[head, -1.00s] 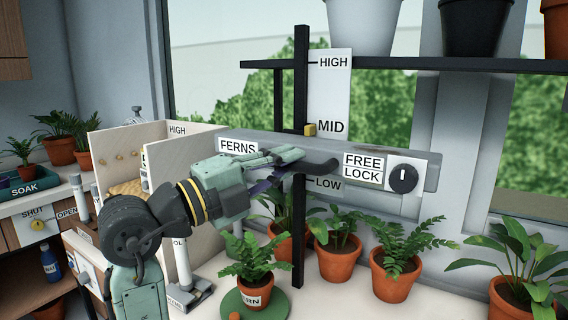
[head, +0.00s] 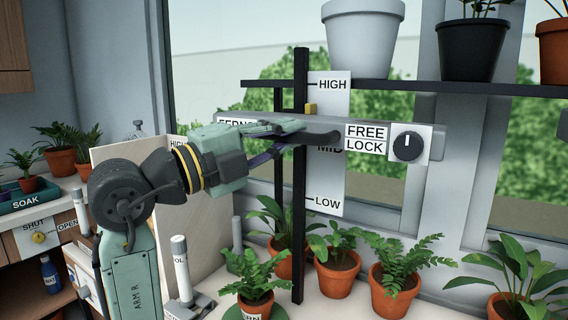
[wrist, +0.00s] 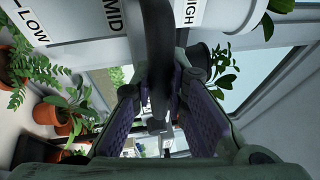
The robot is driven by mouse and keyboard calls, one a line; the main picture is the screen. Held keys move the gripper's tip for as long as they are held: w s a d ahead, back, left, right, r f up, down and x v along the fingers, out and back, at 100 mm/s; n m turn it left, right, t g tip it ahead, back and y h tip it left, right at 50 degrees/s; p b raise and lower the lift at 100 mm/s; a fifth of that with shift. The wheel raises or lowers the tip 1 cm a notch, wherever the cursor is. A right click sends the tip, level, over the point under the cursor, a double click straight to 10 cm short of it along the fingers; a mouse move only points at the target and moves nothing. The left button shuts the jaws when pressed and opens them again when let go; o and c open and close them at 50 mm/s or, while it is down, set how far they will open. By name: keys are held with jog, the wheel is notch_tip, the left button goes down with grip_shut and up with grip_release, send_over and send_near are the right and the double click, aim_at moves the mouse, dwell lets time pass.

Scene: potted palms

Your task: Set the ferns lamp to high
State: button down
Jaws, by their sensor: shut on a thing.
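The ferns lamp is a long grey bar (head: 375,127) crossing a black upright post (head: 299,230). Its FERNS label is partly hidden behind my gripper. A white scale (head: 325,185) reads HIGH, MID and LOW. The yellow pointer (head: 310,109) stands between MID and HIGH, nearer HIGH. My gripper (head: 295,132) is shut on the lamp's dark handle (head: 323,137); in the wrist view the handle (wrist: 159,55) runs between the purple finger pads. A black knob (head: 407,146) sits beside the FREE/LOCK label (head: 366,138), its white mark pointing up.
A dark shelf (head: 400,88) with a white pot (head: 363,40) and a black pot (head: 470,50) crosses above the lamp. Several potted ferns (head: 335,270) stand below it. A pale panel (head: 140,160) stands behind my arm at left.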

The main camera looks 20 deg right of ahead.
notch_tip(320, 180, up, 4)
jog(key=shift+r+p, duration=0.2)
jog(key=shift+p, duration=0.25)
jog(key=shift+a, duration=0.1)
jog(key=c, duration=1.6)
grip_release()
jog(key=shift+o, duration=0.2)
jog(key=shift+f, duration=0.1)
jog(key=v, duration=1.2)
